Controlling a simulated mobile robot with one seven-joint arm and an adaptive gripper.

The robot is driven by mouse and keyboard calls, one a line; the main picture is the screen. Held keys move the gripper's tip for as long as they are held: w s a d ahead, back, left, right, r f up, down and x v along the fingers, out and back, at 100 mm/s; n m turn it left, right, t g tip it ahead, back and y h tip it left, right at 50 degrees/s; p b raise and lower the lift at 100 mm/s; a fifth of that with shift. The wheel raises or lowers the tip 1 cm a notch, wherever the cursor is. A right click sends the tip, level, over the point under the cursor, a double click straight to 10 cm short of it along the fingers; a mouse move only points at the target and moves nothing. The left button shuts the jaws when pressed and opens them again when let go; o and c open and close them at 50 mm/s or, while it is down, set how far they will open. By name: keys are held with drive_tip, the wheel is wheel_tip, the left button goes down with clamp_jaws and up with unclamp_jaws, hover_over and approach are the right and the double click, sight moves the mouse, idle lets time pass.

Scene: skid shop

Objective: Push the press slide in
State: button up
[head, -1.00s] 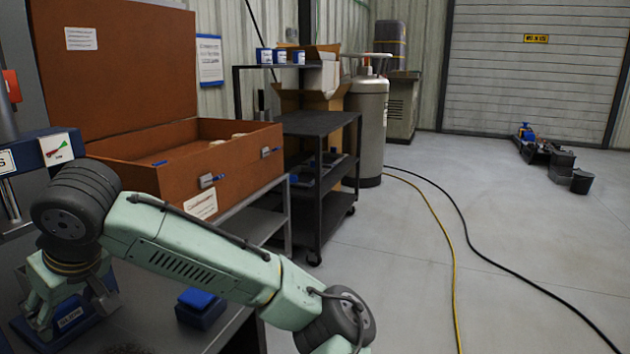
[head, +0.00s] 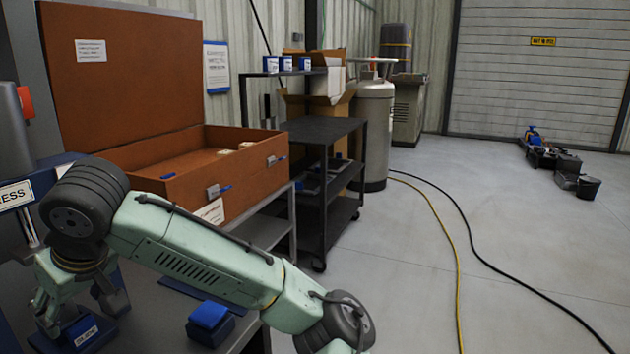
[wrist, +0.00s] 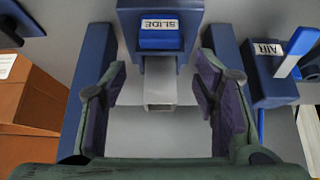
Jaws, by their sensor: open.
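The press slide shows in the wrist view as a blue block labelled SLIDE (wrist: 160,38), its lettering upside down, with a grey metal bar (wrist: 160,85) below it. My gripper (wrist: 162,100) is open, with one finger on each side of the bar and a gap on both sides. Nothing is held. In the head view my gripper (head: 80,306) points down at the lower left, over a blue labelled block (head: 86,333) on the dark bench. The blue press with its PRESS label (head: 16,195) is at the left edge, partly hidden by my arm.
A block labelled AIR (wrist: 268,75) with a blue-and-white lever (wrist: 297,50) is close right of my gripper in the wrist view. A blue-topped box (head: 209,322) sits on the bench. An open brown chest (head: 200,175) and black cart (head: 325,170) stand behind.

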drive_tip(key=p+v, duration=0.3)
drive_tip(key=v, duration=0.1)
idle(0.5)
